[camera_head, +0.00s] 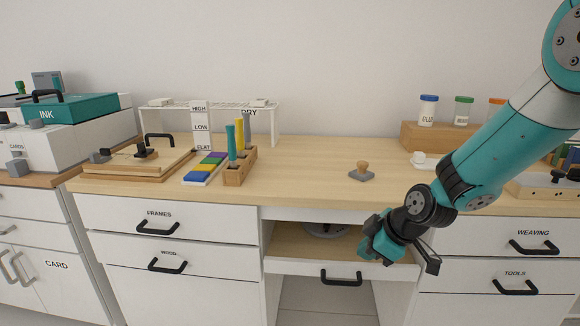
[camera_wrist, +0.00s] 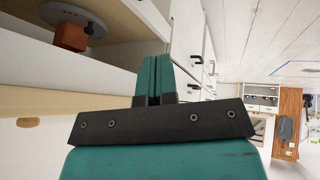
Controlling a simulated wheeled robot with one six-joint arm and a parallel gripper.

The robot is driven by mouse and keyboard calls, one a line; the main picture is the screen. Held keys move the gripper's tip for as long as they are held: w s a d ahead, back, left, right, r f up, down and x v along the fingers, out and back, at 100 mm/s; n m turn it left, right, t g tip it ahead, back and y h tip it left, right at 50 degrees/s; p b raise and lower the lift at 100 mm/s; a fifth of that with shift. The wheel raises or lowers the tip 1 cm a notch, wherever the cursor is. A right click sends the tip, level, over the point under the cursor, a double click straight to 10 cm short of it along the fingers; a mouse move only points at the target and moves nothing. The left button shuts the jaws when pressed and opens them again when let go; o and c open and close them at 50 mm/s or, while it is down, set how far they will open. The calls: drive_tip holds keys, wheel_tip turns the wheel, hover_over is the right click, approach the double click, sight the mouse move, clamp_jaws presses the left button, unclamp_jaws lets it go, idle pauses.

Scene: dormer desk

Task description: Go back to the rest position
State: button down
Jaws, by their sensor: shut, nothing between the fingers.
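My gripper (camera_head: 378,240) is in front of the desk's middle bay in the head view, just above the front of a pulled-out drawer or shelf (camera_head: 292,240). In the wrist view my gripper's fingers (camera_wrist: 153,80) are together with nothing between them. The desk top (camera_head: 310,160) lies above and behind my gripper. A grey round plate (camera_head: 325,230) sits inside the middle bay, partly hidden. The wrist view also shows the round plate (camera_wrist: 72,15) with an orange-brown block (camera_wrist: 70,37) at it.
A small stamp with a wooden knob (camera_head: 361,172) stands on the desk. A wooden holder (camera_head: 240,168) with coloured tools is left of centre. A jar rack (camera_head: 412,137) stands at the back right. The FRAMES drawer (camera_head: 190,218) and WEAVING drawer (camera_head: 490,243) are shut.

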drive_tip(key=s+a+r+m+g, duration=0.1)
drive_tip(key=s+r+m+g, duration=0.1)
drive_tip(key=s+r, duration=0.5)
drive_tip(key=s+a+r+m+g, duration=0.1)
drive_tip(key=s+a+r+m, duration=0.15)
drive_tip(key=s, duration=0.95)
drive_tip(key=s+a+r+m+g, duration=0.1)
drive_tip(key=s+r+m+g, duration=0.1)
drive_tip(key=s+r, duration=0.5)
wheel_tip(320, 180, up, 25)
drive_tip(key=s+p, duration=0.2)
drive_tip(key=p, duration=2.5)
drive_tip(key=shift+d+f+p, duration=0.15)
drive_tip(key=shift+d+p, duration=0.05)
drive_tip(key=shift+p, duration=0.1)
